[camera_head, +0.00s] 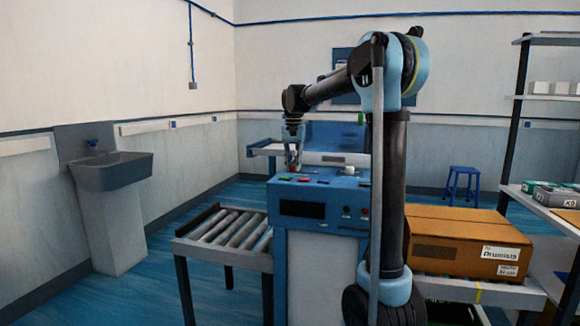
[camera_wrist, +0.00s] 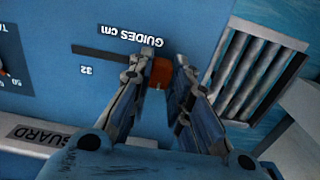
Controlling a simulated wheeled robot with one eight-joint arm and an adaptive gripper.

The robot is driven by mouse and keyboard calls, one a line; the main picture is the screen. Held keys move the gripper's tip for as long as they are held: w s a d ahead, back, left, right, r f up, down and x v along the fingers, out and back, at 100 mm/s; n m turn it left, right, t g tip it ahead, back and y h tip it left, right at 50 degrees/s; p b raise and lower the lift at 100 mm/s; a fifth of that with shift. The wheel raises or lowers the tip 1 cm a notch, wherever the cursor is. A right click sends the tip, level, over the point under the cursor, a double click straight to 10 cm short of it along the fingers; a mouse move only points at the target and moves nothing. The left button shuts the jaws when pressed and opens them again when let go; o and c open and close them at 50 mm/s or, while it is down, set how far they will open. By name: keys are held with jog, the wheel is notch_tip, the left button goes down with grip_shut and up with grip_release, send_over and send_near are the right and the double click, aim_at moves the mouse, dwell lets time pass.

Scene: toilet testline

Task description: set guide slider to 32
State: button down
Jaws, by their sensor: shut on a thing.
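The guide slider knob (camera_wrist: 161,72) is orange and shows in the wrist view at the right end of a dark slot (camera_wrist: 98,52). My gripper (camera_wrist: 163,75) is shut on this knob, with one finger on each side of it. The label "GUIDES cm" (camera_wrist: 130,35) is upside down beside the slot. The mark "32" (camera_wrist: 86,70) lies to the left of the knob, near the slot's left part. In the head view my gripper (camera_head: 293,164) reaches down to the top of the blue machine (camera_head: 285,207); the knob is not clearly seen there.
A roller conveyor (camera_head: 225,235) stands left of the machine and a cardboard box (camera_head: 440,242) right of it. Another control with scale numbers (camera_wrist: 12,85) and a GUARD label (camera_wrist: 35,134) are near the slot. A sink (camera_head: 112,171) is far left.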

aim_at(316, 174)
jog(key=d, duration=0.3)
jog(key=s+d, duration=0.1)
jog(key=d, duration=0.2)
jog(key=s+d, duration=0.1)
jog(key=d, duration=0.1)
jog(key=shift+s+d, duration=0.15)
jog(key=shift+d, duration=0.25)
jog(key=c, duration=1.5)
grip_release()
jog(key=shift+d, duration=0.1)
jog(key=shift+c, duration=0.2)
jog(key=shift+o, duration=0.3)
jog(key=shift+r, duration=0.15)
notch_tip(316, 174, up, 12)
jog(key=shift+f, duration=0.2)
